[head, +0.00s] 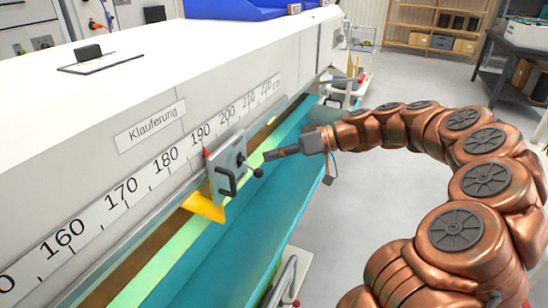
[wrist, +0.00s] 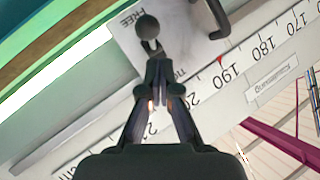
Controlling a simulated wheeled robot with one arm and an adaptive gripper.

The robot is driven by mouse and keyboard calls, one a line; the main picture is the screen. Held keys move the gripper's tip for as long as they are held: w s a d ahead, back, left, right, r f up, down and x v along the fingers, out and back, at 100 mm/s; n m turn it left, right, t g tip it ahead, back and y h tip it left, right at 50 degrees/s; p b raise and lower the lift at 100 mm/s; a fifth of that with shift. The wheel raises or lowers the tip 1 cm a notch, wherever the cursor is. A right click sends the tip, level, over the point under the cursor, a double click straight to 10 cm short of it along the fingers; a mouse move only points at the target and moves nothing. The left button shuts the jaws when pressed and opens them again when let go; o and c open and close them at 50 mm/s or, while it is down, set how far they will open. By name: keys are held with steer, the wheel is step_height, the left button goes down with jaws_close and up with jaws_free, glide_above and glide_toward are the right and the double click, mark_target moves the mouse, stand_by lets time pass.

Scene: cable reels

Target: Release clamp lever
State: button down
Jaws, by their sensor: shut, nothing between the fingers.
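The clamp is a grey metal plate (head: 228,172) with a black U-shaped handle (head: 226,182) on the scale rail. A short lever with a black ball knob (head: 258,173) sticks out from it, and the knob also shows in the wrist view (wrist: 148,27). The plate (wrist: 178,30) reads "FREE" beside the knob in the wrist view; other lettering is partly hidden by the fingers. My gripper (head: 268,155) is shut and empty, its fingertips (wrist: 158,68) close to the lever just below the knob in the wrist view. I cannot tell whether they touch.
A scale (head: 165,159) runs along the white machine body (head: 60,120), with a red pointer (head: 207,153) near 190. A yellow piece (head: 204,207) sits under the clamp above the teal trough (head: 215,250). Open grey floor (head: 330,230) lies to the right.

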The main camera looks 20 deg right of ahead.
steer(key=shift+r, duration=0.4)
steer(key=d+f+v, duration=0.1)
steer(key=v, duration=1.2)
steer(key=shift+w+f+b, duration=0.25)
steer(key=shift+f+b, duration=0.1)
steer(key=shift+b, duration=0.05)
